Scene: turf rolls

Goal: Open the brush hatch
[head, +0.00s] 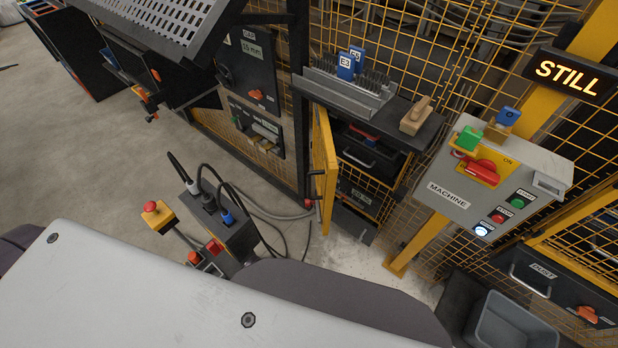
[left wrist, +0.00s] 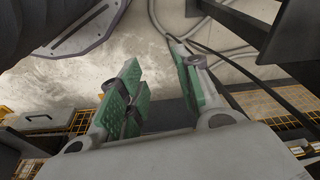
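The brush hatch (head: 326,165) looks like a narrow yellow-framed door under the brush shelf. It appears swung outward, seen nearly edge-on, with a black handle (head: 314,187) on its left side. Behind it is a dark opening (head: 372,165) with a drawer-like handle and something red inside. My left gripper (left wrist: 155,72) shows only in the left wrist view; its green-padded fingers are apart with nothing between them. Pale floor and cables lie beyond the fingers. Its distance to the hatch cannot be told. My right gripper is in neither view.
The brush shelf (head: 400,116) holds brushes, blue tags and a wooden block. The machine box (head: 490,185) with a red switch stands right, below a lit STILL sign (head: 571,77). A socket post (head: 215,215) with cables stands left of the hatch.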

